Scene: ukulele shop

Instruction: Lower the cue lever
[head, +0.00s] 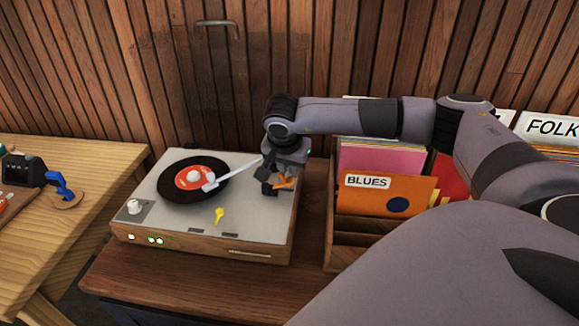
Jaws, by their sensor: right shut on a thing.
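A turntable (173,222) with a light grey top and wooden sides stands on the dark wooden cabinet. A black record (170,189) with a red and white label lies on it. The white tonearm (237,175) reaches over the record, its head above the label area; I cannot tell whether it touches. My right gripper (277,184) is at the turntable's right side, beside the tonearm's base. It is shut on a small orange piece, which looks like the cue lever (288,182); the jaws partly hide it. The tonearm's base is also hidden by the gripper. My left gripper is not in view.
A yellow knob-like piece (219,214) and a white knob (133,206) sit on the turntable's top. A record crate (349,228) labelled BLUES stands close on the right, under my right arm. A wooden table (95,165) with a blue item (62,185) is on the left.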

